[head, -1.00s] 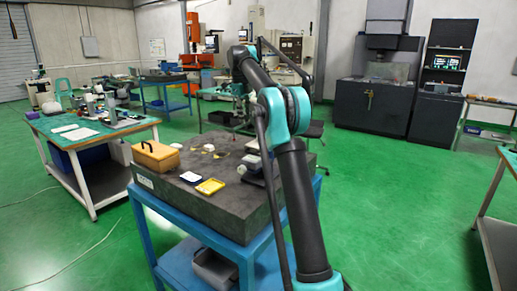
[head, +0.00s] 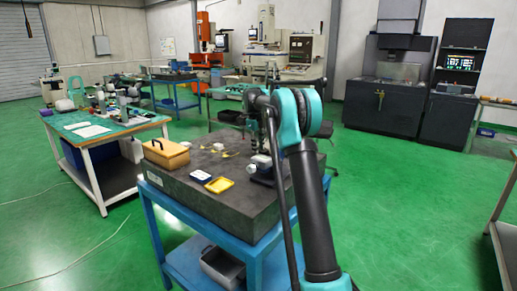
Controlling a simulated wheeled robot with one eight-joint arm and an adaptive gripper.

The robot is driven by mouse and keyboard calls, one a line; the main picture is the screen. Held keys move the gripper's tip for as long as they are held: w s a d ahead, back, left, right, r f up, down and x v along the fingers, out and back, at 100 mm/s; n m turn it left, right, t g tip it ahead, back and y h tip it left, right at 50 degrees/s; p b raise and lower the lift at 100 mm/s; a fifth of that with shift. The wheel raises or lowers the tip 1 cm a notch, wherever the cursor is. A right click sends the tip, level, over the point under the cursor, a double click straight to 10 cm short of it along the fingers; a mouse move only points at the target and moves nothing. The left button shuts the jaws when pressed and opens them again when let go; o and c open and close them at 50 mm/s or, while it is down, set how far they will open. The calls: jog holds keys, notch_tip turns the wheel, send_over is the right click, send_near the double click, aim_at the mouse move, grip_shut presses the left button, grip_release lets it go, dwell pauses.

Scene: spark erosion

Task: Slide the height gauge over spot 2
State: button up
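The dark granite slab (head: 190,187) on a blue stand carries the small items. A grey-and-white object (head: 262,167) stands at its right side, partly hidden by my arm. It may be the height gauge's base, but I cannot be sure. Small yellow marks or tags (head: 228,154) lie toward the back of the slab; their numbers are too small to read, so I cannot tell which is spot 2. My gripper (head: 255,142) hangs pointing down over the slab's back right part, close to the grey-and-white object. Its fingers are too small and dark to tell open from shut.
A green-topped bench (head: 103,134) stands to the left. Green floor is free to the right.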

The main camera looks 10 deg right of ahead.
jog(key=shift+f, duration=0.35)
jog(key=shift+c, duration=0.5)
grip_shut()
